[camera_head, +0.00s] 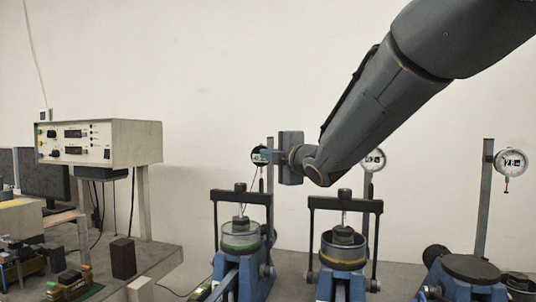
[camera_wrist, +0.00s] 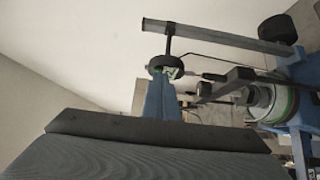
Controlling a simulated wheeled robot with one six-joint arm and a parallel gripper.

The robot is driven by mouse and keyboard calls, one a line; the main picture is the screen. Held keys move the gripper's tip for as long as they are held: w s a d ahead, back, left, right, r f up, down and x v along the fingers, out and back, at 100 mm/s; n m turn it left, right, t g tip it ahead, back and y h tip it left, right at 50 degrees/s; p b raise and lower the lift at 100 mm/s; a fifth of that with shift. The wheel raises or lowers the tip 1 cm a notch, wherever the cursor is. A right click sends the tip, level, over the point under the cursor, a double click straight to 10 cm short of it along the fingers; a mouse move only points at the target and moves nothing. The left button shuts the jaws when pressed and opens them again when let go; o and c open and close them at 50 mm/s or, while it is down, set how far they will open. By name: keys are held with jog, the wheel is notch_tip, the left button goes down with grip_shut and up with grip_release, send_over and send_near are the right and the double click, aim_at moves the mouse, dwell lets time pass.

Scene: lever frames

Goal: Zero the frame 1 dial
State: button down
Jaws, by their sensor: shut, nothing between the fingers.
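The leftmost lever frame (camera_head: 240,245) is blue with a black crossbar and a clear ring cell. Its dial (camera_head: 260,155) is small and dark-rimmed, high on a grey post; I cannot read it. In the wrist view the dial (camera_wrist: 165,66) hangs from a bar, just beyond the fingertips. My gripper (camera_head: 273,157) reaches in from the right, pointing left at the dial. Its fingers also show in the wrist view (camera_wrist: 163,85); they are shut and empty. Whether they touch the dial is unclear. No frame number is legible.
A middle lever frame (camera_head: 343,255) stands close by on the right, its white dial (camera_head: 374,160) partly behind my arm. A third frame (camera_head: 465,275) with another white dial (camera_head: 511,161) stands further right. A control box (camera_head: 98,142) stands above a cluttered bench at left.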

jog(key=shift+w+d+r+b, duration=0.35)
jog(key=shift+w+b, duration=0.1)
jog(key=shift+b, duration=0.1)
jog(key=s+d+b, duration=0.2)
jog(key=s+b, duration=0.1)
jog(key=s, duration=1)
jog(key=shift+d+f+b, duration=0.25)
jog(key=shift+f+b, duration=0.05)
jog(key=shift+s+r, duration=0.1)
